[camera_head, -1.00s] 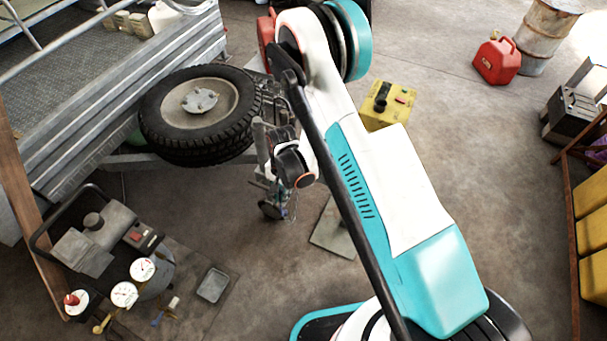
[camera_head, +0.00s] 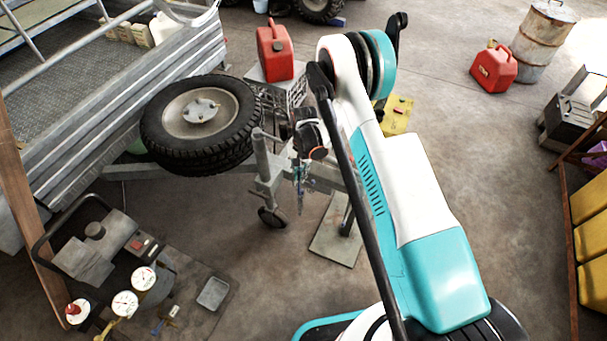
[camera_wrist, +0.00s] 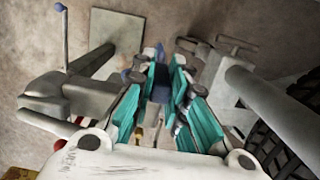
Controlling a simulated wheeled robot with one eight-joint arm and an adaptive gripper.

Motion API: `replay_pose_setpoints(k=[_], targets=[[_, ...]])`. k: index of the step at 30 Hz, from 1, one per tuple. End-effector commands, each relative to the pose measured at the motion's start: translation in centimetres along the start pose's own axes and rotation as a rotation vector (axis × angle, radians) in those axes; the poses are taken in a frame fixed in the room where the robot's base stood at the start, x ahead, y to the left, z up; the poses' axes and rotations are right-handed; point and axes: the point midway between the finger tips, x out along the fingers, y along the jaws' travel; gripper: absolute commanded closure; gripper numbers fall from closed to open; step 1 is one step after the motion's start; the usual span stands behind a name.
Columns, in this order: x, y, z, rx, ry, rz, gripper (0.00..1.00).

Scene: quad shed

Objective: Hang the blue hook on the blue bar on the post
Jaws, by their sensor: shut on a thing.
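My gripper (camera_wrist: 162,70) has teal fingers closed around a dark blue piece, the blue hook (camera_wrist: 160,84), in the wrist view. The hook's shape is mostly hidden between the fingers. In the head view my gripper (camera_head: 301,176) hangs beside the trailer's jockey wheel, and the hook is too small to make out. A grey post (camera_head: 347,214) stands on a flat plate, partly behind my arm. In the wrist view the post (camera_wrist: 92,64) is left of my fingers, apart from them. A thin upright rod with a blue tip (camera_wrist: 62,8) shows there; I cannot tell whether it is the blue bar.
The trailer's spare tyre (camera_head: 199,112) and jockey wheel (camera_head: 272,216) are left of my gripper. A red can (camera_head: 274,50) stands behind. Floor is clear between the post plate (camera_head: 332,245) and the right-hand shelf.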

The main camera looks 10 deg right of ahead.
Motion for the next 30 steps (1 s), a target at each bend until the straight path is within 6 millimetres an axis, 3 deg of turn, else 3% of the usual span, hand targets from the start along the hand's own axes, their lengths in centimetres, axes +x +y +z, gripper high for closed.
replay_pose_setpoints(k=[8,13,27,28,30], targets=[[-0.2,0.1,-2.9,0.002,0.000,0.000,1.00],[2.7,0.0,-3.0,0.000,0.000,0.000,1.00],[3.1,0.0,-3.0,0.000,0.000,0.000,1.00],[3.1,0.0,-3.0,0.000,0.000,0.000,0.82],[3.1,0.0,-3.0,0.000,0.000,0.000,0.66]])
